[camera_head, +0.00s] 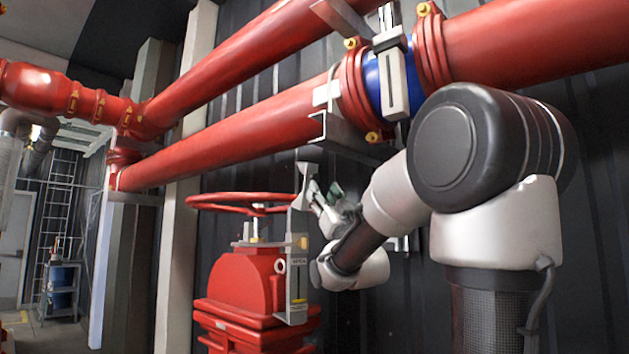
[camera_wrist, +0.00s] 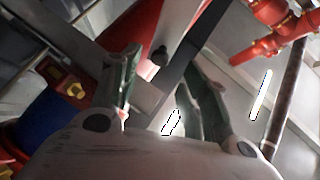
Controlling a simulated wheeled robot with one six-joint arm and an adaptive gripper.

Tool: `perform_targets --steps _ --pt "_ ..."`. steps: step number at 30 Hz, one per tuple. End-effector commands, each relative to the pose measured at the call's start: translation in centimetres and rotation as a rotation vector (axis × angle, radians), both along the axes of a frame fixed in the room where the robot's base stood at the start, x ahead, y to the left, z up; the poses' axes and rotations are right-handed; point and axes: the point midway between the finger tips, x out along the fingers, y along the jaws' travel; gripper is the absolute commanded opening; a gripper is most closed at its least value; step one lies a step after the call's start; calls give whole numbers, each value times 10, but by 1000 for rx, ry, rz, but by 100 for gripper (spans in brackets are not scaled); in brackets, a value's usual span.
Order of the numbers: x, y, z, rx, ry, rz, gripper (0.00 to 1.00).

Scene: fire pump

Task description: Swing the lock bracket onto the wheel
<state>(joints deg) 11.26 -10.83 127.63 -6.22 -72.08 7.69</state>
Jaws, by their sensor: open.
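The red handwheel (camera_head: 240,203) lies roughly level on top of the red valve body (camera_head: 247,280). The grey lock bracket (camera_head: 297,240) stands upright at the right side of the valve, with its flared upper end (camera_head: 306,168) beside the wheel's right rim. My gripper (camera_head: 318,193) is just right of the bracket's upper part. In the wrist view my gripper (camera_wrist: 163,62) has its two green-padded fingers apart. A grey bar, apparently the bracket (camera_wrist: 188,52), passes between or just beyond the fingers. I cannot tell whether either finger touches it.
Two large red pipes (camera_head: 230,134) run above the valve, with a blue section (camera_head: 377,83) at the upper right. A grey pipe support (camera_head: 345,138) hangs close above my gripper. A dark ribbed wall (camera_head: 365,320) stands behind. Open floor shows at far left.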

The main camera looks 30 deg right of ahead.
Motion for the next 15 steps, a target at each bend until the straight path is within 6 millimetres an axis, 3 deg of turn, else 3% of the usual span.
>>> perform_targets --steps 15 --pt "49 -2 51 2 -4 4 46"
